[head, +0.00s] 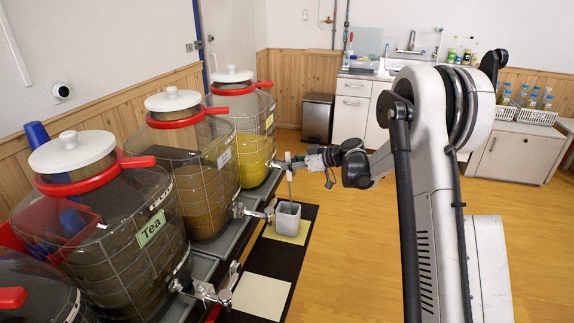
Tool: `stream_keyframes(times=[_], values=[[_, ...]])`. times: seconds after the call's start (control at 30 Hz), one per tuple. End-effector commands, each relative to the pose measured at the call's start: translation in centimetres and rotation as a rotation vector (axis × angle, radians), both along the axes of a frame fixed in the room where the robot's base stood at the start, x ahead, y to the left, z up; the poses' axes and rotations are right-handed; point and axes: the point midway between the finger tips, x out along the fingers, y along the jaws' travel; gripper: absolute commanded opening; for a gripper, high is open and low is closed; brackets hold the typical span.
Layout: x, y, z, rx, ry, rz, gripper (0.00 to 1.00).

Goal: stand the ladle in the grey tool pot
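The grey tool pot (287,219) stands upright on a pale square on the dark counter strip, beside the taps. The ladle (290,185) shows as a thin pale upright handle over the pot. My gripper (290,163) reaches in from the right and appears shut on the upper part of this handle. The ladle's lower end is at the pot's mouth. I cannot tell whether it is inside the pot or just above or behind its rim. The ladle's bowl is not clearly visible.
Several large glass jars with white lids and red collars stand along the left, one labelled Tea (152,228). Their metal taps (212,294) stick out over the counter strip. Another pale square (260,296) lies bare nearer the front. Open floor lies right of the counter.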

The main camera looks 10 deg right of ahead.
Motion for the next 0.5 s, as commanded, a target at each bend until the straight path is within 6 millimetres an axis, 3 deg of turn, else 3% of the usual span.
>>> stream_keyframes(times=[0.5], values=[[0.0,0.0,-0.87,0.0,0.0,0.0,0.0]])
